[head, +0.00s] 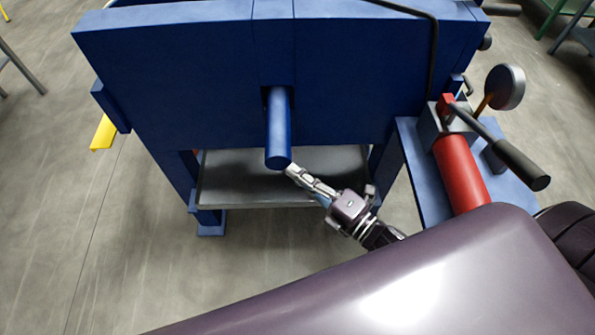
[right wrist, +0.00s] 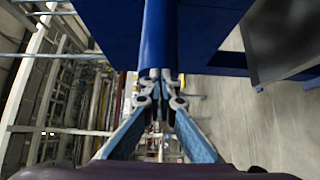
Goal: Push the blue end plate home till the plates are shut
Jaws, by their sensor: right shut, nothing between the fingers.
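A wide blue steel face of the press (head: 170,80) fills the upper middle of the head view. I cannot tell whether it is the blue end plate itself or the press's end frame. A round blue bar (head: 279,130) sticks out from its middle toward me. My right gripper (head: 290,170) is shut and empty, with its fingertips at the bar's near end. In the right wrist view, the closed fingertips (right wrist: 160,75) meet the end of the blue bar (right wrist: 158,35), touching or nearly so. The plates are hidden behind the blue face. My left gripper is out of view.
A grey tray (head: 240,187) sits low under the press. At the right is a hand pump with a red cylinder (head: 460,172), a black-gripped lever (head: 520,166) and a round gauge (head: 505,87) on a blue stand (head: 425,180).

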